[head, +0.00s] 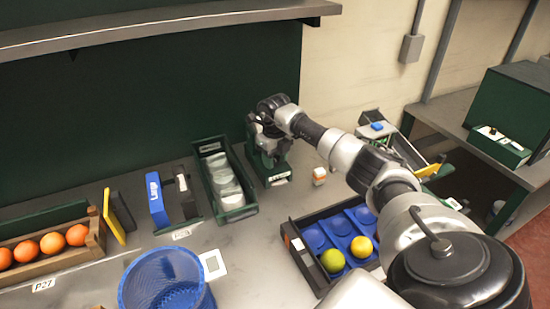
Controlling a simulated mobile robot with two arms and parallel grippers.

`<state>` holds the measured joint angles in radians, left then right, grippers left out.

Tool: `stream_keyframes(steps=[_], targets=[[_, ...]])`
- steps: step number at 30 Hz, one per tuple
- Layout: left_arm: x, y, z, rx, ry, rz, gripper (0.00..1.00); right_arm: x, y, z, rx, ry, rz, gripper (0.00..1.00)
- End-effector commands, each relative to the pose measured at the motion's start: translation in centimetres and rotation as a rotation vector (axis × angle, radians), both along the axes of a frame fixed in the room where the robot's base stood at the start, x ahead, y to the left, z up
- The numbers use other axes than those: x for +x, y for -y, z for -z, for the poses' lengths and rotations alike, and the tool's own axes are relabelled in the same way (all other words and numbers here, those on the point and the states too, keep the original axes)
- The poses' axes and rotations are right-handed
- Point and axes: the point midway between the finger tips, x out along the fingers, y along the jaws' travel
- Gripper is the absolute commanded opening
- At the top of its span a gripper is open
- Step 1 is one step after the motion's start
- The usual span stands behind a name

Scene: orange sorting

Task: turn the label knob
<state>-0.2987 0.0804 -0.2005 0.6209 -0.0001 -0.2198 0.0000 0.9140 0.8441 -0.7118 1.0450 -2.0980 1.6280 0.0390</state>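A small green machine (270,172) with a white label on its front stands at the back of the bench, against the green wall. My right gripper (262,138) is at the top of this machine, reached by my arm from the right. The gripper and wrist cover the machine's upper part, so the knob cannot be made out. I cannot tell whether the fingers touch or grip anything. My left gripper is not in view.

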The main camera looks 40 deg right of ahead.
Motion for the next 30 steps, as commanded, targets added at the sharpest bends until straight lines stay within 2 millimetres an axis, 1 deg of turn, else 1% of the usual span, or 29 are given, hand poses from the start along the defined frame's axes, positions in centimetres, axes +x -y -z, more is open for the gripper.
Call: stream_keyframes(steps=[1,2,3,8,14,20,30], targets=[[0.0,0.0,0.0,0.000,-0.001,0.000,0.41,0.0,0.0,0.0,0.000,0.000,0.000,0.27],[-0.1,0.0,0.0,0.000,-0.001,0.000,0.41,0.0,0.0,0.0,0.000,0.000,0.000,0.23],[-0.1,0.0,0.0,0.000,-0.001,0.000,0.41,0.0,0.0,0.0,0.000,0.000,0.000,0.21],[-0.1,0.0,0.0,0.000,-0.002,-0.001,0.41,0.0,0.0,-0.1,0.000,0.000,0.009,0.21],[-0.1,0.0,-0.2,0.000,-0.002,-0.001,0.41,0.0,0.0,-0.2,0.000,0.000,0.073,0.21],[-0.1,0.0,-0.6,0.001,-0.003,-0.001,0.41,0.0,0.0,-0.2,-0.001,0.000,0.209,0.21],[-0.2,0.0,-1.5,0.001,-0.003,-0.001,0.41,0.1,-0.2,-0.3,0.000,0.001,0.527,0.21]])
